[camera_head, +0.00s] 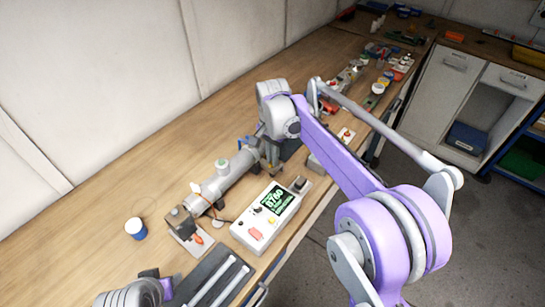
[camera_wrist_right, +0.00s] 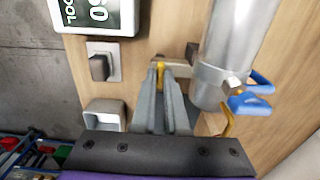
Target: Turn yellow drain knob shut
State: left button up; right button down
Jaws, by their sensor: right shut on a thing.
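The yellow drain knob (camera_wrist_right: 160,72) shows as a small yellow piece between the fingertips of my right gripper (camera_wrist_right: 164,76) in the right wrist view. The fingers are shut on it and hide most of it, so its turn angle cannot be read. The metal reactor cylinder (camera_wrist_right: 228,50) is just right of the fingers, with a grey clamp at its end. In the head view my right gripper (camera_head: 268,156) is at the right end of the cylinder (camera_head: 222,178), and the knob is not distinct. My left gripper (camera_head: 155,280) is partly in view at the bottom left; its jaws are unclear.
Blue handles (camera_wrist_right: 250,97) and another yellow part (camera_wrist_right: 228,124) are close right of my right fingers. A white control box with a green display (camera_head: 268,215) stands in front of the cylinder. A blue-white cup (camera_head: 136,229) is on the left. Bench space behind is clear.

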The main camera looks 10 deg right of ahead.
dwell(0.4)
jog(key=c, duration=0.9)
grip_release()
jog(key=shift+c, duration=0.2)
notch_tip(320, 180, up, 11)
jog(key=shift+p, duration=0.35)
jog(key=shift+f, duration=0.1)
